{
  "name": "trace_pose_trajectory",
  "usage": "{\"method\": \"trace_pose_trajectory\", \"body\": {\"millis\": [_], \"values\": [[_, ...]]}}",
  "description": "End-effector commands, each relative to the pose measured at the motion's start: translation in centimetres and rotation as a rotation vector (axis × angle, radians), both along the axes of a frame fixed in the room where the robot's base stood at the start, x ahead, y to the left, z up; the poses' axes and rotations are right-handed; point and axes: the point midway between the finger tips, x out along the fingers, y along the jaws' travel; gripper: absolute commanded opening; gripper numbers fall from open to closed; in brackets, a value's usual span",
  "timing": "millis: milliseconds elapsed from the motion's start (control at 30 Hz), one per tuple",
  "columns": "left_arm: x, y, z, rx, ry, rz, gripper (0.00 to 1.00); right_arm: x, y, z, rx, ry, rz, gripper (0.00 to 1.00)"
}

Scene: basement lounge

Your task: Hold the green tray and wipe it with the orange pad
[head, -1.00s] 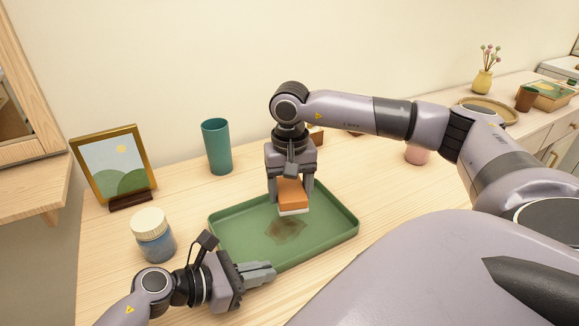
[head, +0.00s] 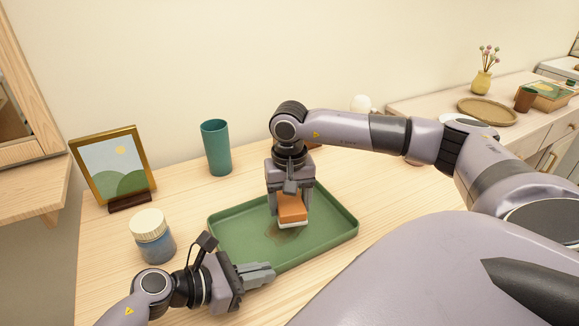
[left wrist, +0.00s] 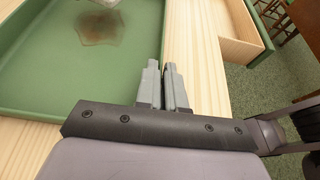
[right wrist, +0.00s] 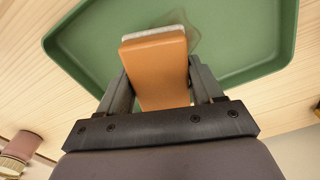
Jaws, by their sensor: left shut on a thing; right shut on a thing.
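The green tray (head: 331,235) lies on the wooden table with a brown smudge (left wrist: 101,27) on its floor. My left gripper (head: 262,273) is shut on the tray's near rim; in the left wrist view its fingers (left wrist: 166,85) close together at the tray's edge. My right gripper (head: 290,205) points down over the tray and is shut on the orange pad (head: 292,214). The pad has a white underside and is low over the smudge, covering part of it. In the right wrist view the orange pad (right wrist: 158,72) sits between the fingers. Whether it touches the tray floor is unclear.
A jar with a cream lid (head: 152,236) stands left of the tray. A picture frame (head: 113,170) and a teal cup (head: 216,147) stand behind. A sideboard (head: 440,108) with a woven tray (head: 487,110) and a yellow vase (head: 482,82) is at the right.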

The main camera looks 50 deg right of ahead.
Motion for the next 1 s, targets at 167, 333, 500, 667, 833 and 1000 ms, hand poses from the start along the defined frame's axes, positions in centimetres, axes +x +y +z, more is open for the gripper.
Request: {"method": "trace_pose_trajectory", "body": {"millis": [167,333,500,667,833,1000], "values": [[0.0,0.0,0.0,-0.001,0.0,0.0,0.0,0.0,0.1,-1.7,0.001,0.002,0.001,0.37],[0.0,0.0,0.0,-0.001,0.0,0.0,0.0,0.0,0.0,-3.2,0.001,0.001,0.001,0.37],[0.0,0.0,0.0,-0.001,0.0,0.0,0.0,0.2,0.6,-4.8,0.002,-0.002,0.003,0.32],[0.0,0.0,0.0,-0.001,0.0,0.0,0.0,0.6,2.1,-4.9,0.002,0.0,0.004,0.33],[0.0,0.0,0.1,-0.001,0.0,0.0,0.0,1.1,3.6,-4.9,0.004,-0.001,0.003,0.33],[0.0,0.0,0.1,-0.001,0.0,0.0,0.0,0.6,2.0,-4.9,-0.001,0.002,-0.004,0.33]]}}
